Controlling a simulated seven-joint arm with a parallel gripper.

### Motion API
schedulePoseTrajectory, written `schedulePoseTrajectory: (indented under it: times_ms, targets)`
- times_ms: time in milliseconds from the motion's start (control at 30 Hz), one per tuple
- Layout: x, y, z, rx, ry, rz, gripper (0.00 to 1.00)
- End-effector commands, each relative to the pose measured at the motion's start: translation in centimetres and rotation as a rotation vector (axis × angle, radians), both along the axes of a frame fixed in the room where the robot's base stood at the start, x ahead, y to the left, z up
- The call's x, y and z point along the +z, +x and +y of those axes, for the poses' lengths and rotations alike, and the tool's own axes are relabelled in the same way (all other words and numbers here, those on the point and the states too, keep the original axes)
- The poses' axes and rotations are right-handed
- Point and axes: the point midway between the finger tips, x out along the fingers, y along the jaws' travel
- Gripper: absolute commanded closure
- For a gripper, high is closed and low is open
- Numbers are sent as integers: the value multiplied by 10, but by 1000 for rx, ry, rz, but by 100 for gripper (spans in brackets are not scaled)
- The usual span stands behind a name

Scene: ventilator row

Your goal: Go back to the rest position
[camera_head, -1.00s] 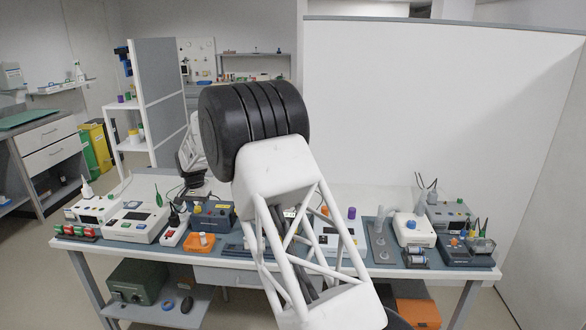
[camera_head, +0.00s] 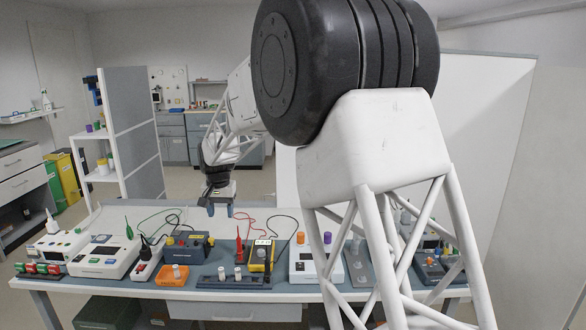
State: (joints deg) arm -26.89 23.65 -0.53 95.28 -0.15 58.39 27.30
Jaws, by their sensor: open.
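My gripper (camera_head: 220,209) hangs above the back of the table (camera_head: 205,213), left of the picture's middle, pointing down. Its two blue-grey fingertips are apart with nothing visible between them. It is clear of the devices on the table. My arm's large black joint and white lattice link fill the middle and right of the view and hide part of the bench.
Below stand a blue device (camera_head: 187,246), a yellow meter (camera_head: 262,256) with red and black leads, an orange block (camera_head: 172,275), white consoles (camera_head: 105,257) and a white box (camera_head: 313,262). A grey partition (camera_head: 133,125) stands behind left; a white panel (camera_head: 490,130) stands behind right.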

Motion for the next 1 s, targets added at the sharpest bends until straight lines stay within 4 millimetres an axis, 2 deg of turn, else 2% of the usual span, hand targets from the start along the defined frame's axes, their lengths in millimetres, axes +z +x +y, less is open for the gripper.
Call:
schedulePoseTrajectory:
  times_ms: [33, 400, 700, 1000]
  targets:
    - [9, -6, -14, -3, 2, -5, 48]
    - [52, -55, -96, -4, 7, -30, 48]
    - [79, -103, -159, -7, 9, -50, 48]
    - [96, -156, -215, -7, 8, -69, 48]
